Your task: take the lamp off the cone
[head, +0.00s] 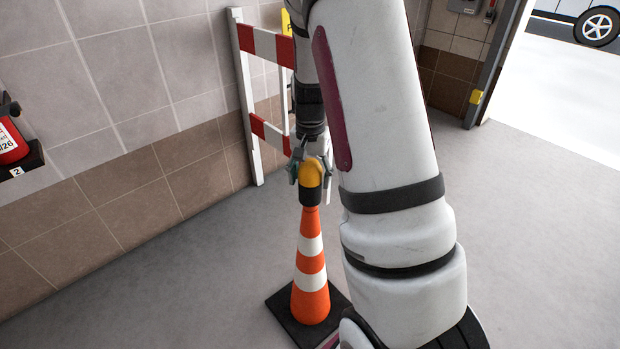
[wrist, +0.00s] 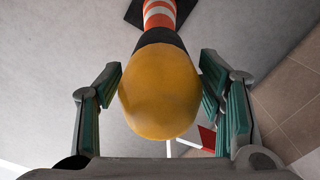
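The yellow lamp (head: 311,173) with a dark base sits upright on top of the orange-and-white cone (head: 311,265). In the wrist view the lamp (wrist: 160,92) fills the middle, with its dark collar and the cone (wrist: 159,13) beyond it. My gripper (head: 312,172) is at the lamp's height. In the wrist view my gripper (wrist: 162,76) is open, with one green-padded finger on each side of the lamp. A narrow gap shows at the left finger; the right finger is very close, and I cannot tell if it touches.
The cone's black base (head: 282,312) stands on clear grey floor. A red-and-white barrier (head: 266,45) stands behind the cone by the tiled wall. An open doorway (head: 560,80) is at the right. My arm hides part of the floor.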

